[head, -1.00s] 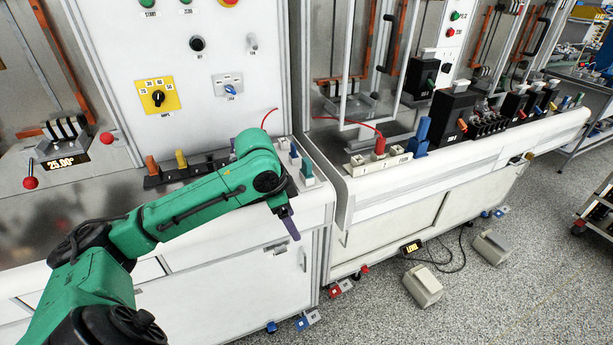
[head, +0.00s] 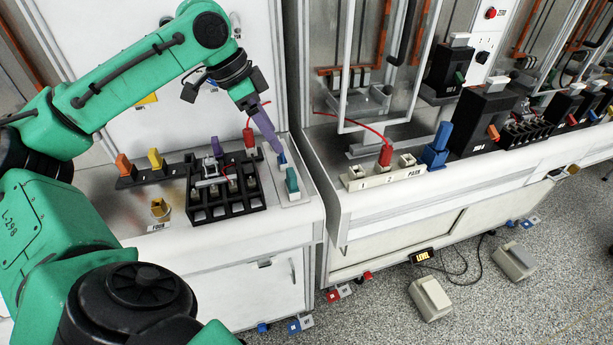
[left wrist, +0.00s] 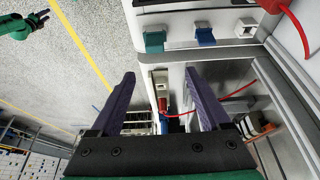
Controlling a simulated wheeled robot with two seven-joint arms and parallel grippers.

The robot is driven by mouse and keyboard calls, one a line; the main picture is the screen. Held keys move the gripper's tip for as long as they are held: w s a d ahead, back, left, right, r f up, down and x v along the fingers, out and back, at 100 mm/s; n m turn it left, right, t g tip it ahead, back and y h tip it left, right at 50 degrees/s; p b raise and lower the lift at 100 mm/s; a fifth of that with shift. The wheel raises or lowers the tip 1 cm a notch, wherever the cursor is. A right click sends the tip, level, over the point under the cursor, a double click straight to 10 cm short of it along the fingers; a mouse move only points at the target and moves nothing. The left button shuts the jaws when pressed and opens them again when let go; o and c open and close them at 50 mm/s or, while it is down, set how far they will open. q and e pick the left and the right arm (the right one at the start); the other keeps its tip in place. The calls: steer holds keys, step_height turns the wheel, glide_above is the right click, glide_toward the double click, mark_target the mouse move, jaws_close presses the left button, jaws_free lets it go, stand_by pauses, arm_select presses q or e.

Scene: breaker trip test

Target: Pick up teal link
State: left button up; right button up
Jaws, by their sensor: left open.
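The teal link (head: 292,180) stands upright in a white holder (head: 298,196) at the right end of the left bench, in front of a blue link (head: 282,159). In the left wrist view the teal link (left wrist: 154,41) shows near the top middle, beside the blue link (left wrist: 205,36). My left gripper (head: 264,128) has purple fingers and is just above and behind the teal link, apart from it. In the left wrist view my left gripper (left wrist: 159,74) is open with nothing held between its fingers.
A black breaker block (head: 228,192) stands left of the holder. A red plug (head: 248,138) stands close behind the fingers. Orange (head: 124,164) and yellow (head: 155,159) links are farther left. A gap separates the benches; a red lead runs at the right one.

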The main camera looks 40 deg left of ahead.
mark_target(291, 172)
arm_select(q)
steer(key=x, duration=0.3)
steer(key=p+x, duration=0.1)
steer(key=x, duration=0.3)
steer(key=s+x, duration=0.1)
steer(key=x, duration=0.3)
steer(key=shift+d+f+p, duration=0.1)
steer(key=shift+d+p, duration=0.1)
steer(key=shift+p, duration=0.15)
steer(key=shift+f, duration=0.35)
steer(key=shift+s+f, duration=0.1)
steer(key=c, duration=0.3)
jaws_close()
arm_select(e)
steer(key=s, duration=0.1)
steer(key=s+r, duration=0.1)
steer(key=s, duration=0.2)
steer(key=shift+r, duration=0.25)
